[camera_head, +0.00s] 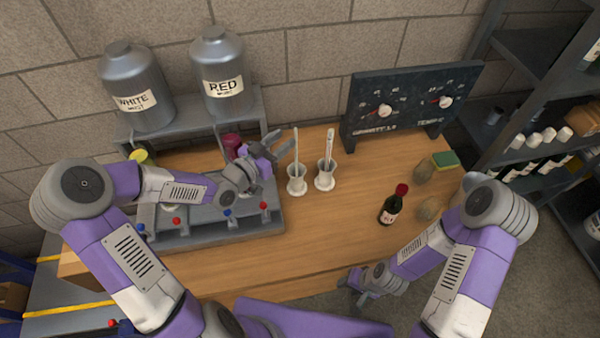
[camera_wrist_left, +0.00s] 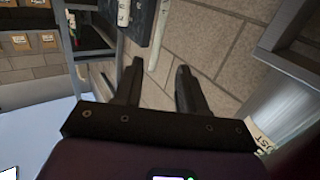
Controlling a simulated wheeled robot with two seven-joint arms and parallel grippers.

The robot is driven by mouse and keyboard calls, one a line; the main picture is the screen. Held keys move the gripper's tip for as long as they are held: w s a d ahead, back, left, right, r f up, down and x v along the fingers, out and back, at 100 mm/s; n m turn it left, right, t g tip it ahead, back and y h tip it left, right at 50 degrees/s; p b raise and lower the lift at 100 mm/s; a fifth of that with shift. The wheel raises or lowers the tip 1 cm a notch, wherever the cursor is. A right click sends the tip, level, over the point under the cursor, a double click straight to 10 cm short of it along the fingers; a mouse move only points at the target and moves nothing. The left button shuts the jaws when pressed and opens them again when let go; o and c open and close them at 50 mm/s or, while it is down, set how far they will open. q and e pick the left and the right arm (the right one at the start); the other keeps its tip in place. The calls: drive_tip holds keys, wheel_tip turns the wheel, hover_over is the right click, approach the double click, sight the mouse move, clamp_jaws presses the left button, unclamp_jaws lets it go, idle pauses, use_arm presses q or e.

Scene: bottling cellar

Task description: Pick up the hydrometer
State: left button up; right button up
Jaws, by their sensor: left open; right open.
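Two slender pale rods, hydrometer-like, stand upright in clear jars with white bases in the head view. The left rod (camera_head: 296,146) is in the left jar (camera_head: 297,183). The right rod (camera_head: 330,143) is in the right jar (camera_head: 325,178). I cannot tell whether both are hydrometers. My left gripper (camera_head: 284,145) is open and empty, just left of the left rod. In the left wrist view, the near rod (camera_wrist_left: 160,35) shows beyond and between the open fingertips (camera_wrist_left: 160,68), apart from them. My right gripper (camera_head: 356,290) is open and empty near the table's front edge.
A dark dial panel (camera_head: 410,100) stands behind the jars to the right. A bottle (camera_head: 390,210) and a green sponge (camera_head: 445,160) are on the right. A grey filler rack (camera_head: 215,230) lies under my left arm. Table wood (camera_head: 320,225) before the jars is clear.

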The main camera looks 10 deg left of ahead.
sight(295, 133)
use_arm(q)
drive_tip(key=x, duration=0.7)
drive_tip(key=shift+s+d+r, duration=0.15)
drive_tip(key=shift+d+r, duration=0.05)
drive_tip(key=shift+d, duration=0.2)
clamp_jaws()
